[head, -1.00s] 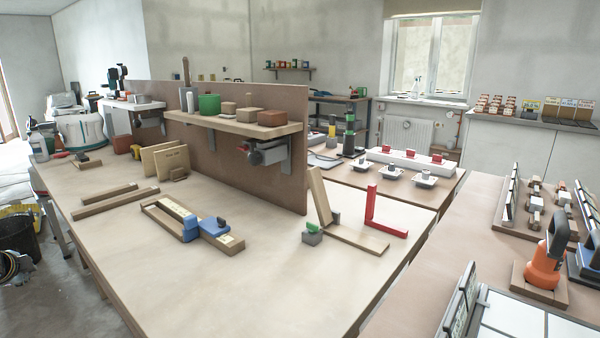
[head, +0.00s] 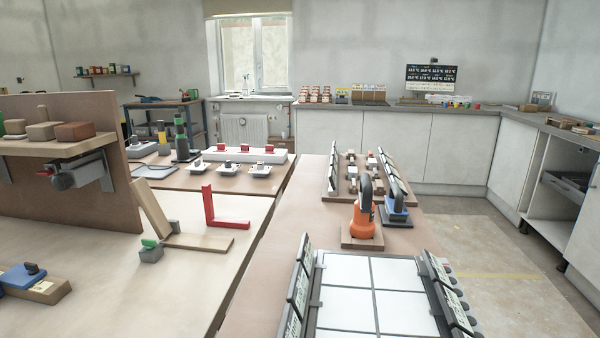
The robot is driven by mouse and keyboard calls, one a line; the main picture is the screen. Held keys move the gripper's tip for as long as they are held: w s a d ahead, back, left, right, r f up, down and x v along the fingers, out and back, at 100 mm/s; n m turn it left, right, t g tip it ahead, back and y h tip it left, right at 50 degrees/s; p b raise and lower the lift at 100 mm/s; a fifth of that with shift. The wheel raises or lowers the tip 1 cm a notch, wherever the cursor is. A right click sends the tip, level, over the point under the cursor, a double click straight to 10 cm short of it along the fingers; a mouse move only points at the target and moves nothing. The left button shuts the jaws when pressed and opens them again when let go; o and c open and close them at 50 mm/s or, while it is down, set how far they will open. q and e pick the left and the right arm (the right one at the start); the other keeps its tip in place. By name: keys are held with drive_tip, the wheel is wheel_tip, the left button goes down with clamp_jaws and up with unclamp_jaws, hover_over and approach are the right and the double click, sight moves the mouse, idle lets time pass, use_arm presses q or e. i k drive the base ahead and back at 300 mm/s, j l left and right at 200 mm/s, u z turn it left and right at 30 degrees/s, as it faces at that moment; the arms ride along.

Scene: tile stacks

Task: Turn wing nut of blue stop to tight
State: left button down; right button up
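A blue stop (head: 18,278) sits on a wooden bar (head: 48,291) at the lower left edge of the head view, partly cut off by the frame. A small dark knob, probably its wing nut (head: 33,269), stands on top of it. It is too small to tell whether the nut is loose or tight. Another blue piece (head: 396,217) with a dark upper part stands on the right-hand bench. Neither of my grippers is in view.
A green-topped grey block (head: 150,252), wooden boards (head: 198,243) and a red square (head: 222,218) lie on the left bench. An orange tool (head: 363,222) and a white tile panel (head: 375,285) occupy the right bench. Concrete floor (head: 500,260) is open at right.

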sight(32, 268)
drive_tip(key=j+u, duration=0.2)
drive_tip(key=u, duration=0.25)
drive_tip(key=j+u, duration=0.25)
drive_tip(key=u, duration=0.2)
drive_tip(key=j+u, duration=0.25)
drive_tip(key=u, duration=0.2)
drive_tip(key=j, duration=0.55)
